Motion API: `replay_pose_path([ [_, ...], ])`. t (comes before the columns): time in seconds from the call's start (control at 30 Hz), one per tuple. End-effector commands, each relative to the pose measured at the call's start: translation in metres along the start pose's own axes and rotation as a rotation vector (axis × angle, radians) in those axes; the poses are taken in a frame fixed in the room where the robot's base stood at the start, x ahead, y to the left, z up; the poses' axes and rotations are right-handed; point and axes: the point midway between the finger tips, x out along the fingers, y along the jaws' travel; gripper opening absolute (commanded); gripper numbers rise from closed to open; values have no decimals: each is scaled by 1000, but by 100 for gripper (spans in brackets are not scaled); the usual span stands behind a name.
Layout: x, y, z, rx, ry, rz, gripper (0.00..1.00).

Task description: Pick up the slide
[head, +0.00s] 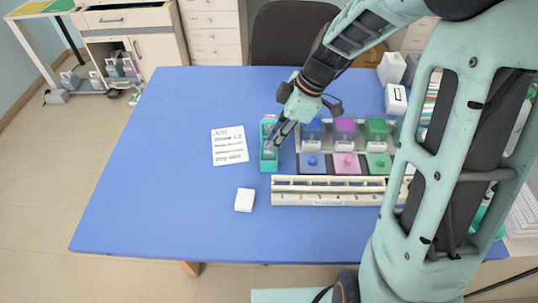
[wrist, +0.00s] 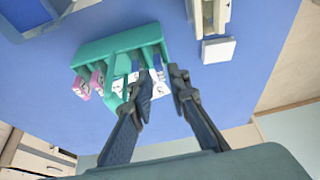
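A teal slide rack (head: 269,166) stands on the blue table, left of the staining jars. In the wrist view the rack (wrist: 112,44) holds several slides: pink-ended slides (wrist: 80,88) at the left and white-ended slides (wrist: 130,86) nearer my gripper. Which slide is meant I cannot tell. My gripper (head: 271,144) points down at the rack in the head view and partly hides it. In the wrist view my gripper (wrist: 163,78) has its dark fingers apart, with the left finger beside the rack's right end. I see no slide clamped between them.
Blue, magenta and green staining jars (head: 345,130) stand right of the rack. A long cream numbered rack (head: 325,190) lies in front of them. A white block (head: 244,200) and a written paper (head: 229,145) lie to the left. The table's left side is clear.

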Motion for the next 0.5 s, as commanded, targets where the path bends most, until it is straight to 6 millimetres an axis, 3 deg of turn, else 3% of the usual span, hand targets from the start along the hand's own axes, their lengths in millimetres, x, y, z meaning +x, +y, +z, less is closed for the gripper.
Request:
replay_pose_path([
  [0.13, 14, 0, 0, 1, 0, 0, 16],
  [0.37, 15, 0, 0, 0, -1, 1, 16],
  [0.5, 15, 0, 0, 0, -1, 2, 2],
])
